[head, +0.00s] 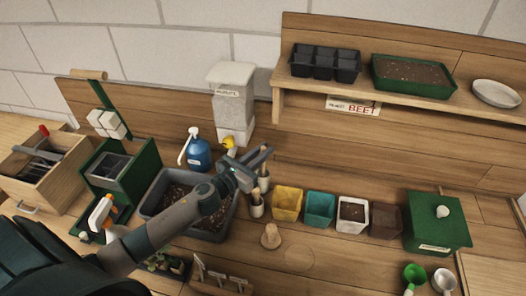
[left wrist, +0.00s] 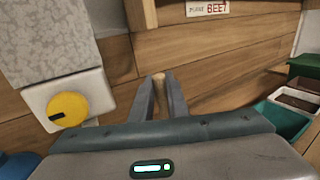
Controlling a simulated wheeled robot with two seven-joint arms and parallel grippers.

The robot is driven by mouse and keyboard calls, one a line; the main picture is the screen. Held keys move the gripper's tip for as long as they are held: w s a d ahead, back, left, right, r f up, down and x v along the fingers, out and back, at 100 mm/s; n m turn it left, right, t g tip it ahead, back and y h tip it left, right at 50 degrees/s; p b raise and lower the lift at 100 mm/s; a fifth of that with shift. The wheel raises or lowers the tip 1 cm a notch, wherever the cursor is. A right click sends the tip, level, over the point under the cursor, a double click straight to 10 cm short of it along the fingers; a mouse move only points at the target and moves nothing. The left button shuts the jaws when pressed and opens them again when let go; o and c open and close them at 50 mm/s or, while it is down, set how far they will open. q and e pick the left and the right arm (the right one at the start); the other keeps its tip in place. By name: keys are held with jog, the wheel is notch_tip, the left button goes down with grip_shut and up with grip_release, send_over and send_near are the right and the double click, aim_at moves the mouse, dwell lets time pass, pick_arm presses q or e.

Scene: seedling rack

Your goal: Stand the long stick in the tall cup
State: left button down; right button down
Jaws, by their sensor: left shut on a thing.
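My left gripper (head: 257,160) is in the middle of the head view, above two small pale cups. In the left wrist view its two fingers (left wrist: 159,98) are closed on a light wooden stick (left wrist: 158,79), whose rounded end shows between the fingertips. One cup (head: 257,210) stands nearer, just right of the soil tub, with a brown stick-like piece showing above its rim. The other cup (head: 264,184) stands just behind it, with another brown piece above it, partly hidden by the gripper. I cannot tell which piece is the held stick or whether its lower end is inside a cup.
A grey soil tub (head: 150,203) lies under my left arm. A blue spray bottle (head: 199,154) and a white dispenser (head: 233,105) stand behind. Yellow (head: 288,204), teal (head: 320,210) and white (head: 353,216) pots stand right. A peg-like wooden piece (head: 270,237) stands in front.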

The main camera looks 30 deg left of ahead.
pick_arm(q)
jog(key=c, duration=1.7)
grip_release()
jog(key=shift+s, duration=0.35)
jog(key=shift+b+v, duration=2.1)
jog(key=shift+v, duration=3.55)
jog(key=shift+s+a, duration=0.1)
